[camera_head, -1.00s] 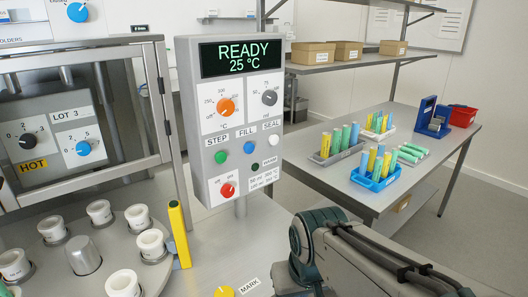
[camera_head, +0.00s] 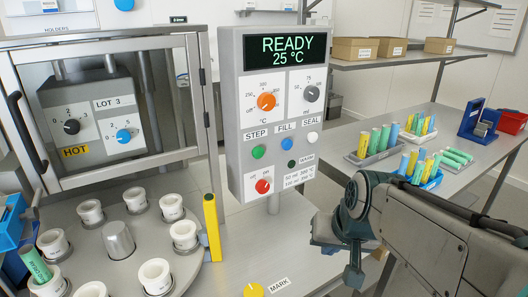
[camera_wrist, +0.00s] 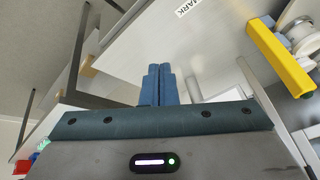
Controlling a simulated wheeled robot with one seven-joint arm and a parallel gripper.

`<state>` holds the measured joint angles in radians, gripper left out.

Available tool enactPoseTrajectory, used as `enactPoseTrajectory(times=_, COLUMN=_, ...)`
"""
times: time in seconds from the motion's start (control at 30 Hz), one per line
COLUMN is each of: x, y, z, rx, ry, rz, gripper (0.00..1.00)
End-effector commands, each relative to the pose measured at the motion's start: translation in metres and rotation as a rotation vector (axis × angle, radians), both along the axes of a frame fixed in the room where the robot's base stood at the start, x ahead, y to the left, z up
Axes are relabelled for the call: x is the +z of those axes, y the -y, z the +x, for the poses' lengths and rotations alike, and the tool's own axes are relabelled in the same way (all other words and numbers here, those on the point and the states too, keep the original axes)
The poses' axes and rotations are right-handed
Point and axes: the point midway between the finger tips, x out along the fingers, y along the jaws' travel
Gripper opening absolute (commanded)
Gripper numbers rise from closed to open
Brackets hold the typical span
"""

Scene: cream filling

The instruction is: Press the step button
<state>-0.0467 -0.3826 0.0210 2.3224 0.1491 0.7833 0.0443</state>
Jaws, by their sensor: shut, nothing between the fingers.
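The step button is the green button (camera_head: 258,152) under the STEP label, on the left of the row on the grey control panel (camera_head: 240,100). The panel's display reads READY 25 °C. My gripper (camera_wrist: 158,70) shows in the wrist view with its two blue fingers together and nothing between them. In the head view my arm's end is at the lower right, low and to the right of the panel, apart from the button. The wrist view does not show the button.
Beside STEP are the blue FILL button (camera_head: 285,143) and white SEAL button (camera_head: 313,138). A yellow post (camera_head: 212,228) stands left below the panel, by a round table with several white cups. A yellow MARK knob (camera_head: 254,289) is at the bottom. Coloured tubes stand on the right table.

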Motion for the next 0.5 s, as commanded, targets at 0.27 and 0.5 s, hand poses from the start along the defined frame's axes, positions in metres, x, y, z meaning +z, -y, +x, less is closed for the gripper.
enactPoseTrajectory(times=0.27, x=0.069, y=-0.065, z=0.101, rx=-0.031, ry=0.201, rz=0.218, gripper=0.0)
enactPoseTrajectory(times=0.5, x=0.09, y=-0.083, z=0.124, rx=-0.045, ry=0.251, rz=0.282, gripper=0.0)
